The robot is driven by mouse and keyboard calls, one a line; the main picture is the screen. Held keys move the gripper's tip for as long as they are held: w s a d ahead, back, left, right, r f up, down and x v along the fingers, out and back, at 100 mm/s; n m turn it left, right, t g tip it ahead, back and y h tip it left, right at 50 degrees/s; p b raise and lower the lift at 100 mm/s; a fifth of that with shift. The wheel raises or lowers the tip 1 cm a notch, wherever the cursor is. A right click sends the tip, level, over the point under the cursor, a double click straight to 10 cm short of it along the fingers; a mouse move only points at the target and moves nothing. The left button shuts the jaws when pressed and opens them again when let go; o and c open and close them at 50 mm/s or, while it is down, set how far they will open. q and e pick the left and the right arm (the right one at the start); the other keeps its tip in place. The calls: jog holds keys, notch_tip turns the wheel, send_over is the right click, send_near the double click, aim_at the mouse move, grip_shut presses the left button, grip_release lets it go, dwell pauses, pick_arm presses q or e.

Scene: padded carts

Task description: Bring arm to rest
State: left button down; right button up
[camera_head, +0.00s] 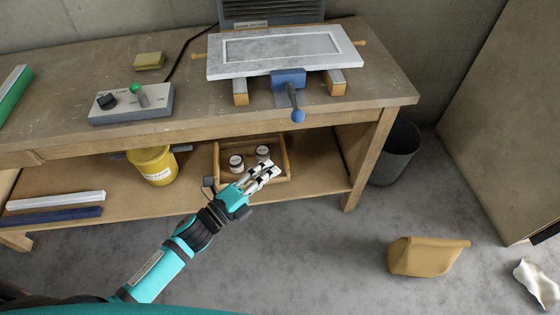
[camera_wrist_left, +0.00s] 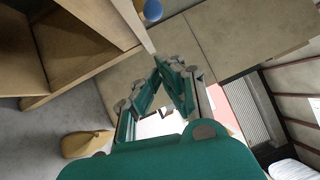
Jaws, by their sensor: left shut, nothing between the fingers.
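My left arm (camera_head: 160,268) is teal and reaches in from the lower left in the head view. Its left gripper (camera_head: 273,169) is shut and empty, in front of the lower shelf of the workbench. In the picture it overlaps the front of a wooden tray (camera_head: 285,158) that holds two small jars. In the left wrist view the gripper fingers (camera_wrist_left: 165,70) converge near the middle with nothing held between them. My right gripper is not in either view.
The wooden workbench (camera_head: 190,112) carries a grey panel (camera_head: 290,48), a blue clamp (camera_head: 288,78) and a control box (camera_head: 132,104). A yellow bucket (camera_head: 153,166) is on the shelf.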

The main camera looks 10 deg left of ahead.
pick_arm(q)
jog(key=s+a+f+n+g+y+p, duration=0.1)
jog(key=s+a+f+n+y, duration=0.25)
jog(key=f, duration=0.55)
jog(key=s+a+f+n+g+y, duration=0.1)
jog(key=a+f+n+g+y, duration=0.2)
jog(key=f+n, duration=0.5)
jog(key=s+a+f+n+y+p, duration=0.1)
jog(key=s+a+f+n+y, duration=0.3)
jog(key=f, duration=0.7)
jog(key=s+a+f+n+g+y, duration=0.1)
jog(key=s+a+f+n+g, duration=0.1)
jog(key=s+f, duration=0.4)
jog(key=s+a+f+n+g, duration=0.2)
jog(key=s+f+g, duration=0.1)
jog(key=s+f, duration=0.3)
jog(key=s+f+n+g, duration=0.2)
jog(key=s+f, duration=0.1)
jog(key=s, duration=0.6)
jog(key=s+f+n+g+p, duration=0.1)
jog(key=s+f+n+g, duration=0.2)
jog(key=s, duration=0.7)
jog(key=shift+d+f+y, duration=0.35)
jog(key=shift+d+y, duration=0.1)
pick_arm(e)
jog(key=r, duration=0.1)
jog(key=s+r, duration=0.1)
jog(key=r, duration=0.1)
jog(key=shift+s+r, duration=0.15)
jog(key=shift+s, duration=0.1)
